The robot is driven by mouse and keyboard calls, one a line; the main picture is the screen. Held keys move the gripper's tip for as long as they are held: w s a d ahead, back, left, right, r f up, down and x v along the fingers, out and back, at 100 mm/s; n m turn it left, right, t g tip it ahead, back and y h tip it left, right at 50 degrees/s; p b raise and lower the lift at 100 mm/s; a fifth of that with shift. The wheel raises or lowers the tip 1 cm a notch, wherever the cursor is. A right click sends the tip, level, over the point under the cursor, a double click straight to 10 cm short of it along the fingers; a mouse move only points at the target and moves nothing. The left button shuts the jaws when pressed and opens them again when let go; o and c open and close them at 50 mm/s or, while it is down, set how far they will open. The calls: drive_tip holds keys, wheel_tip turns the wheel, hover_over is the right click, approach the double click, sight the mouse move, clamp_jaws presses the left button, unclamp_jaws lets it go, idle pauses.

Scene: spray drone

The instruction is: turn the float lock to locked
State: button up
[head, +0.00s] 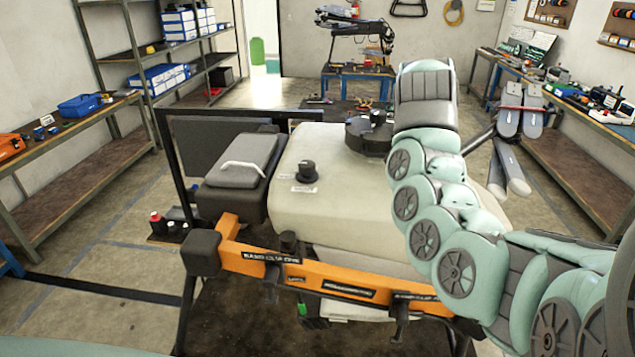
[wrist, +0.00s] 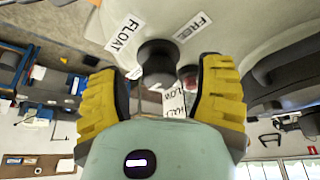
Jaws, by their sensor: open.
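In the wrist view, a dark round knob (wrist: 157,56) stands out from a pale tank surface, with a FLOAT label (wrist: 126,34) to its left and a FREE label (wrist: 194,27) to its right. My gripper (wrist: 163,78) is open, its yellow fingers on either side of the knob with visible gaps. I cannot tell how deep the knob sits between them. The knob's pointer direction is not clear. In the head view, the cream tank (head: 345,205) carries a black knob (head: 307,171) with small labels; I cannot tell if it is the same knob. My arm hides my gripper there.
An orange bar (head: 315,276) crosses in front of the tank. A grey box with a handle (head: 240,162) sits at its left, and a dark round cap (head: 369,134) at its back. Shelves and benches line the walls, with free floor between.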

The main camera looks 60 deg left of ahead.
drive_tip(key=s+d, duration=0.1)
drive_tip(key=s, duration=1)
drive_tip(key=shift+d, duration=0.4)
drive_tip(key=shift+s, duration=0.15)
